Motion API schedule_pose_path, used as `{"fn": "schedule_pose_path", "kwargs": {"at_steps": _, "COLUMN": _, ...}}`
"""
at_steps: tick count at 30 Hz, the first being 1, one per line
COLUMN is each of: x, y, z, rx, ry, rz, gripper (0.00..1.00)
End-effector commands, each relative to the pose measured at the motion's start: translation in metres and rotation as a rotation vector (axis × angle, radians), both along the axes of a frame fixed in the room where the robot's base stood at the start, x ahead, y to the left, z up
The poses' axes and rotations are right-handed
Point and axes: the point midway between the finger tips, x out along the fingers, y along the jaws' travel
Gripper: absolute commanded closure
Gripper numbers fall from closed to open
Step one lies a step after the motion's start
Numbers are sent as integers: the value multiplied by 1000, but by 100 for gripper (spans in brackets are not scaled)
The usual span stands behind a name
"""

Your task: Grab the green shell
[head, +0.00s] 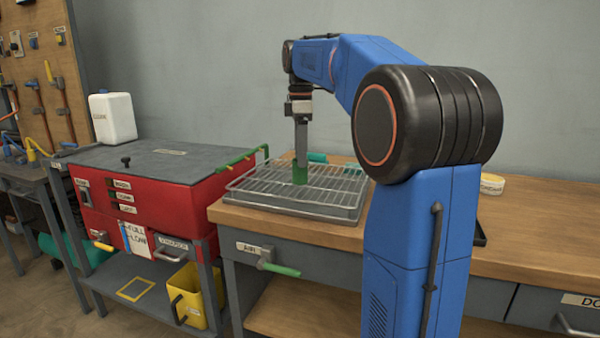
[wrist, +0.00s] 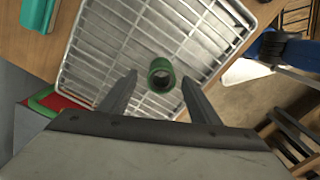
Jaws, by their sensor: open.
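The green shell (head: 300,174) is a short hollow green cylinder standing on the wire rack of a grey tray (head: 335,212) on the wooden bench. In the wrist view the shell (wrist: 161,66) shows its open dark bore. My gripper (head: 301,160) points down right at the shell in the head view. In the wrist view my gripper (wrist: 158,82) is open, with one finger on each side of the shell's near side. The shell appears just beyond the fingertips and between their lines. I cannot tell whether a finger touches it.
A teal object (head: 317,157) lies behind the tray, also seen in the wrist view (wrist: 38,12). A red cabinet (head: 150,200) with a green rail stands left of the bench. A white roll (head: 491,184) sits on the bench at right. The tray has a raised rim.

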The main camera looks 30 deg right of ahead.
Motion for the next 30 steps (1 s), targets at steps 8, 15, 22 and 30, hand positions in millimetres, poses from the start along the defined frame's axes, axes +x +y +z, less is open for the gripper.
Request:
{"fn": "schedule_pose_path", "kwargs": {"at_steps": 8, "x": -2, "y": 3, "z": -36, "rx": 1, "ry": 2, "rz": 0, "gripper": 43}}
{"fn": "schedule_pose_path", "kwargs": {"at_steps": 15, "x": -1, "y": 3, "z": -42, "rx": 0, "ry": 0, "rz": 0, "gripper": 43}}
{"fn": "schedule_pose_path", "kwargs": {"at_steps": 22, "x": -1, "y": 3, "z": -42, "rx": 0, "ry": 0, "rz": 0, "gripper": 74}}
{"fn": "schedule_pose_path", "kwargs": {"at_steps": 30, "x": -1, "y": 3, "z": -42, "rx": 0, "ry": 0, "rz": 0, "gripper": 98}}
